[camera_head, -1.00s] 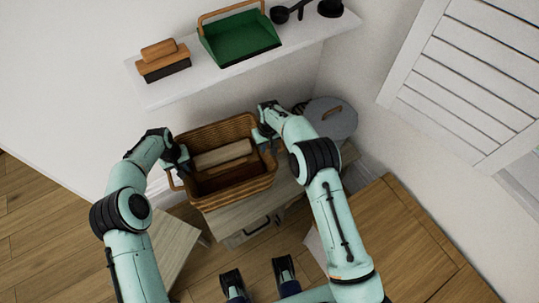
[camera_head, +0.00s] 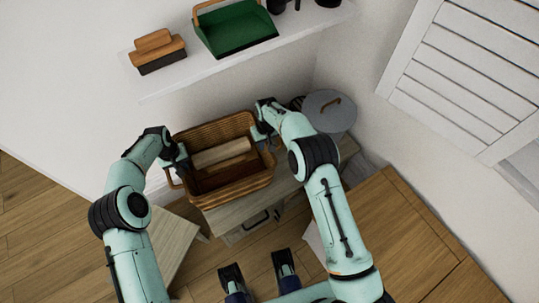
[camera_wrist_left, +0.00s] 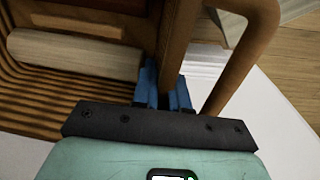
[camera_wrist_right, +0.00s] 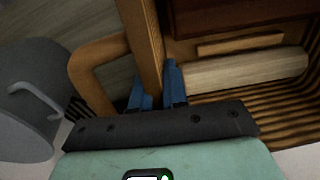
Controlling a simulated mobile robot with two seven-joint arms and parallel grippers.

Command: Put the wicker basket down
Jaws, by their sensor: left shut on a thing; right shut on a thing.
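The brown wicker basket (camera_head: 232,189) is between my two arms in the head view, over or on a pale wooden cabinet; I cannot tell whether its base touches. A pale wooden log-like piece (camera_head: 221,153) and a darker wooden piece lie inside it. My left gripper (camera_head: 179,164) is shut on the basket's left rim; its blue fingers (camera_wrist_left: 163,93) pinch the wall beside the handle in the left wrist view. My right gripper (camera_head: 263,132) is shut on the basket's opposite rim; its fingers (camera_wrist_right: 157,92) show beside the other handle in the right wrist view.
The pale cabinet (camera_head: 232,215) has a dark drawer handle. A grey lidded bin (camera_head: 330,112) stands to the right. Above, a white shelf (camera_head: 165,86) holds a brush (camera_head: 158,52) and a green dustpan (camera_head: 235,28). A wooden surface (camera_head: 400,235) lies at lower right.

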